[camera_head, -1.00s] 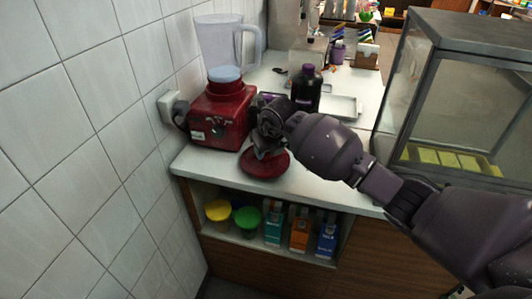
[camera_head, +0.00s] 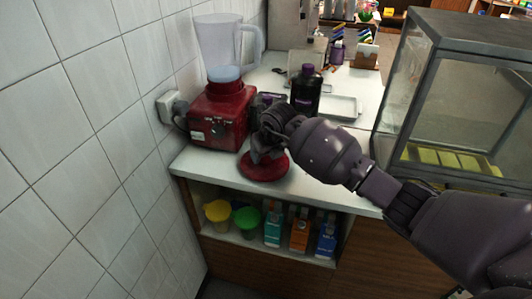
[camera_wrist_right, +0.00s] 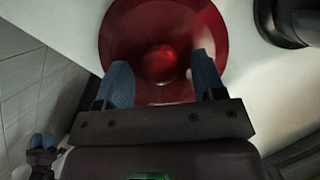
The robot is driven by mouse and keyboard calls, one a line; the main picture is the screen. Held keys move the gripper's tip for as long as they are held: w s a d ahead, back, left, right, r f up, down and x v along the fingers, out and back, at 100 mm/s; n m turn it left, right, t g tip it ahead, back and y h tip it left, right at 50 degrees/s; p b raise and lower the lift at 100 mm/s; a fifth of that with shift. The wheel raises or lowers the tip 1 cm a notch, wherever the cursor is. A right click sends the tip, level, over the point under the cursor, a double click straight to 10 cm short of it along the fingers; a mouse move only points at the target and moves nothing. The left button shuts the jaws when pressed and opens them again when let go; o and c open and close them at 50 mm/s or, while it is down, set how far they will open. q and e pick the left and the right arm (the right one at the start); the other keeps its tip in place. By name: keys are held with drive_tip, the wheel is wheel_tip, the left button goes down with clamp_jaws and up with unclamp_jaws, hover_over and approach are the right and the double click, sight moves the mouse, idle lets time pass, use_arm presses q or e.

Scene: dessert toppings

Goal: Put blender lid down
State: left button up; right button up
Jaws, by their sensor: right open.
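The red blender lid (camera_head: 261,173), a round disc with a central knob, lies on the white counter in front of the blender. In the right wrist view the lid (camera_wrist_right: 120,42) shows from above, its knob centred ahead of my fingers. My right gripper (camera_head: 265,155) is over the lid, pointing down. Its two blue fingers (camera_wrist_right: 163,68) are spread apart, one on each side of the knob, with nothing clamped between them. Whether a finger touches the lid cannot be told.
The red blender base (camera_head: 219,118) with its clear jug (camera_head: 218,42) stands behind the lid by the tiled wall. A dark bottle (camera_head: 306,90) and a white tray (camera_head: 342,106) are further back. A glass case (camera_head: 460,100) stands right. The counter's front edge is close to the lid.

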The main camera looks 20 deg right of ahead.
drive_tip(key=a+p+v, duration=0.1)
drive_tip(key=v, duration=1.1)
drive_tip(key=s+a+f+m+y, duration=0.55)
drive_tip(key=s+a+y, duration=0.55)
drive_tip(key=s+y, duration=0.35)
drive_tip(key=s+d+f+m+t+h, duration=0.2)
drive_tip(key=d+f+m+t+h, duration=0.2)
drive_tip(key=d+m+t, duration=0.45)
drive_tip(key=s+d+f+m+t+h, duration=0.25)
drive_tip(key=m+t+h, duration=0.25)
drive_tip(key=m, duration=0.7)
drive_tip(key=s+d+f+m+g+h, duration=0.3)
drive_tip(key=s+f+m, duration=0.2)
drive_tip(key=s+f, duration=0.2)
drive_tip(key=s+d+f+m+g+h, duration=0.3)
drive_tip(key=s+d+f+m, duration=0.1)
drive_tip(key=s+f+m, duration=0.2)
drive_tip(key=shift+s+d+f+g, duration=0.25)
drive_tip(key=shift+s+f+g, duration=0.1)
drive_tip(key=shift+s+f, duration=0.4)
drive_tip(key=shift+w+h, duration=0.15)
drive_tip(key=shift+h, duration=0.1)
